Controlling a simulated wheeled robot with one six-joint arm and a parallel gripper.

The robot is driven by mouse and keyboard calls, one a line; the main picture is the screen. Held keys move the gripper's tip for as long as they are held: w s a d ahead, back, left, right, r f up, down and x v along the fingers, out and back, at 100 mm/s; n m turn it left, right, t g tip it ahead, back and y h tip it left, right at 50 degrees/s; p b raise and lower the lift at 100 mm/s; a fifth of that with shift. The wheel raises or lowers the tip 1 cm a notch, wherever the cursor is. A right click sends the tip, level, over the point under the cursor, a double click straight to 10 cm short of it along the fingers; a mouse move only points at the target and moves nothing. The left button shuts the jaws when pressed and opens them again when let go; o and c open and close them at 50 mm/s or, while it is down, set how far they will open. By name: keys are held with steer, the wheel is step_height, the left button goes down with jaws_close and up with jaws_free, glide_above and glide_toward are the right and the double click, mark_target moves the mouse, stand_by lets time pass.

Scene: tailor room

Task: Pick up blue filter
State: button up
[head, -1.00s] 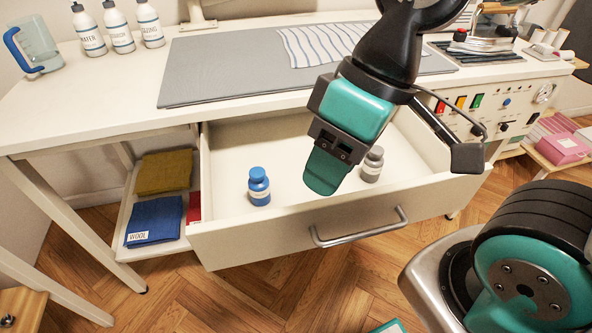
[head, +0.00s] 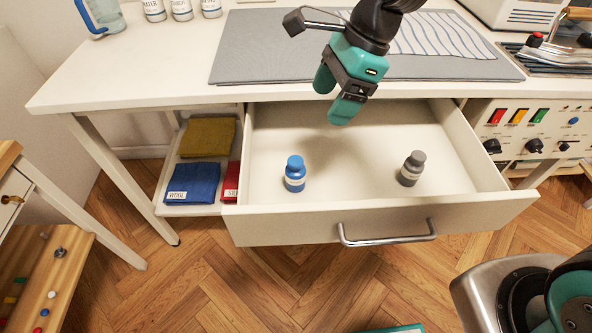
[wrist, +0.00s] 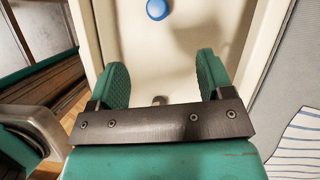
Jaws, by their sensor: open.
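The blue filter appears as a small blue bottle with a blue cap and a pale label (head: 294,174), upright on the left side of the open drawer's floor. Its round blue top shows at the upper edge of the wrist view (wrist: 157,9). My gripper (head: 337,98) is open and empty, above the back of the drawer, up and right of the blue bottle in the head view. In the wrist view its two green fingers (wrist: 162,66) are spread apart, with the blue top beyond them.
A grey bottle (head: 411,168) stands right of the blue one in the drawer (head: 345,222). The drawer's walls surround both; its floor between them is clear. The tabletop (head: 170,70) overhangs behind. Folded fabrics (head: 192,183) lie on a shelf at left.

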mark_target(297, 160)
steer(key=b+x, duration=0.1)
steer(key=x, duration=1.1)
steer(key=shift+b, duration=0.35)
steer(key=shift+s+b+x, duration=0.15)
steer(key=shift+x, duration=1.2)
steer(key=shift+s+b+x, duration=0.1)
steer(key=shift+b+x, duration=0.05)
steer(key=shift+x, duration=1.25)
steer(key=shift+r, duration=0.1)
steer(key=shift+c, duration=0.5)
steer(key=c, duration=0.9)
